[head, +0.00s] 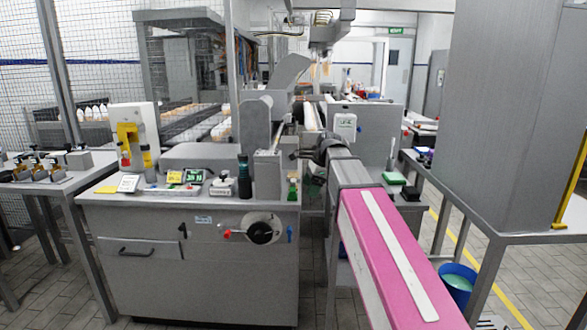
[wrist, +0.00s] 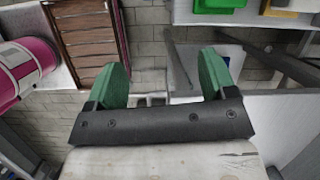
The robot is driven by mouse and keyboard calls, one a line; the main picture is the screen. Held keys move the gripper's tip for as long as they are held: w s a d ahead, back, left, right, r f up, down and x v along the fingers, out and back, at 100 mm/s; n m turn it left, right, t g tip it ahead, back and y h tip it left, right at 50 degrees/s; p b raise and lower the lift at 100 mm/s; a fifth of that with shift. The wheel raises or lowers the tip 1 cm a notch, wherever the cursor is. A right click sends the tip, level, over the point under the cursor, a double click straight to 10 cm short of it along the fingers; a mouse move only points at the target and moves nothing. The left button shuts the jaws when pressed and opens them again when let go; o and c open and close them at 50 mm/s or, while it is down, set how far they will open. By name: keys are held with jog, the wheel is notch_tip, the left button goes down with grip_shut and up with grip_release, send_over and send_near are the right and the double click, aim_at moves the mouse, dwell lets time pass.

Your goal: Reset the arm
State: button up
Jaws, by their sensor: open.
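My gripper (wrist: 163,78) shows in the wrist view as two green fingers on a dark bar. The fingers stand wide apart and nothing is between them. Grey tiled floor and part of a grey frame show beyond the gap. In the head view I cannot make out my gripper with certainty.
A grey machine cabinet (head: 200,265) stands left of centre. A pink beam-like piece (head: 408,262) with a white strip runs to the lower right. A blue bucket (head: 457,283) is beside it. A tall grey cabinet (head: 500,110) stands right. A brown slatted piece (wrist: 92,42) is left of my fingers.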

jog(key=s+d+f+n+h, duration=0.1)
jog(key=s+d+f+n, duration=0.3)
jog(key=f, duration=0.6)
jog(key=s+d+f+n+h, duration=0.1)
jog(key=s+d+f+n, duration=0.3)
jog(key=f, duration=0.6)
jog(key=s+d+f+n+h, duration=0.1)
jog(key=s+d+f+n, duration=0.3)
jog(key=s+f+n, duration=0.4)
notch_tip(320, 180, down, 3)
jog(key=shift+s+d+f+h, duration=0.1)
jog(key=shift+s+d+h, duration=0.25)
jog(key=shift+s, duration=0.3)
jog(key=shift+a, duration=0.1)
